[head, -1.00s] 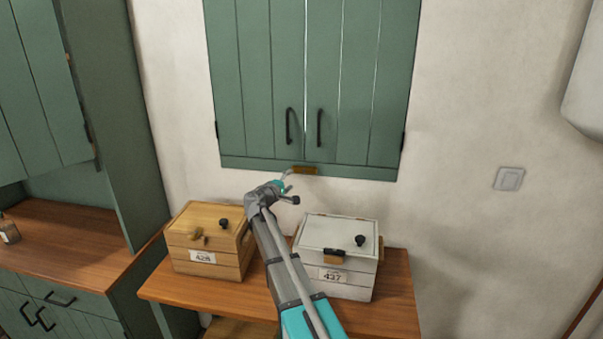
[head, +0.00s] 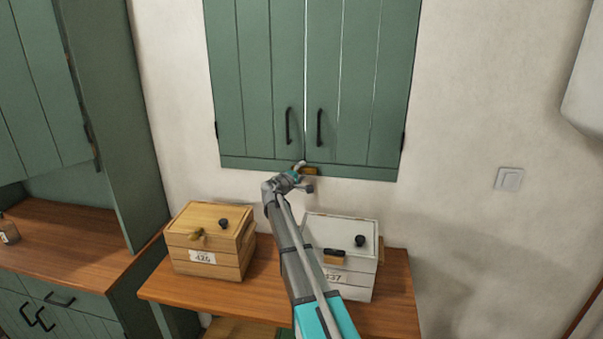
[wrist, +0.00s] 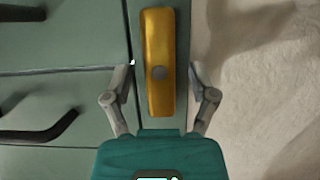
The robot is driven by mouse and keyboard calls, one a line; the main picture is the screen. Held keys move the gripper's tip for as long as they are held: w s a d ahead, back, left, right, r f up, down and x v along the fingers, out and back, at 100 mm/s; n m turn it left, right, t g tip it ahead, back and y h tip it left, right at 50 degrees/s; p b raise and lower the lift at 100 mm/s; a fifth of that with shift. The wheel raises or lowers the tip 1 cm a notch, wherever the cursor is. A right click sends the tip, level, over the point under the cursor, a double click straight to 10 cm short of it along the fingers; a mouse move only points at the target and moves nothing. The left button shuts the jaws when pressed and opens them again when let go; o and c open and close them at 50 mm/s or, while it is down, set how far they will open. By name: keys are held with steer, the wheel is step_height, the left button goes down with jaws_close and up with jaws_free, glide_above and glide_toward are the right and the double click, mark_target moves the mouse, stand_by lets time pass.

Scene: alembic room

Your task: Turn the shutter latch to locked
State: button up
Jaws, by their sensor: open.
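The shutter latch (head: 312,171) is a brass bar lying flat along the bottom edge of the green shutters (head: 310,90). In the wrist view the latch (wrist: 158,35) is a gold bar with a grey round pivot, seen between the fingers. My gripper (wrist: 162,70) is open, with one finger on each side of the latch and a visible gap on both sides. It also shows in the head view (head: 300,170), covering the latch's left end. I cannot tell how deep the fingers reach around the bar.
Two black handles (head: 288,127) hang on the shutters above the latch. Below, a wooden table (head: 390,310) carries a tan box (head: 190,262) and a white box (head: 365,285), partly behind my arm. A light switch (head: 509,179) is on the wall at right.

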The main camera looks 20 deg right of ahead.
steer(key=c, duration=1)
steer(key=shift+a, duration=0.1)
jaws_close()
